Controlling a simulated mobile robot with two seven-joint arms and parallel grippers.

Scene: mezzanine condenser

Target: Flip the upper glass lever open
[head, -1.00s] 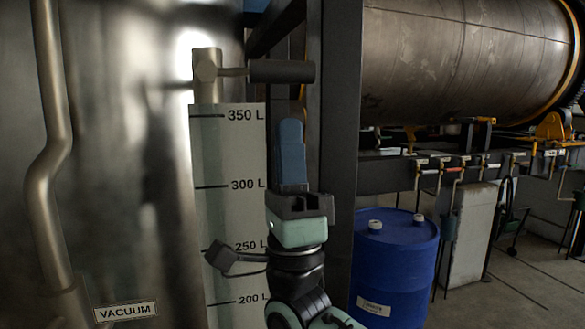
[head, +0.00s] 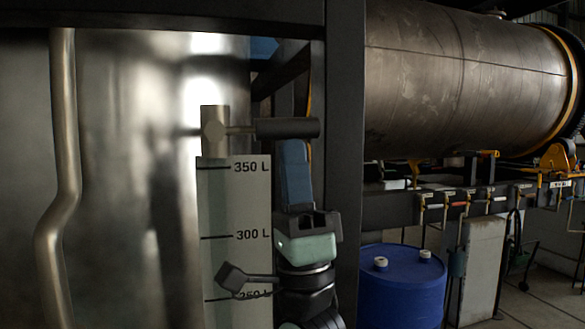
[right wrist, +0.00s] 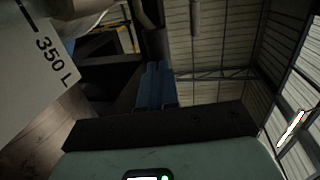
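The upper glass lever (head: 287,128) is a dark cylindrical handle on a metal valve fitting (head: 214,130), above the white level scale (head: 235,200). It points right, roughly horizontal. My right gripper (head: 293,148) points upward just below the lever's outer half. Its blue fingertips are close under the handle; whether they touch it is unclear. In the right wrist view the blue fingers (right wrist: 156,86) sit side by side with no visible gap, so the gripper looks shut, with nothing seen between them. My left gripper is not in view.
A dark vertical post (head: 345,170) stands right of the lever, close to my right gripper. A lower dark handle (head: 232,277) sticks out near the scale. A blue barrel (head: 402,285) stands at lower right, below a large metal drum (head: 450,75).

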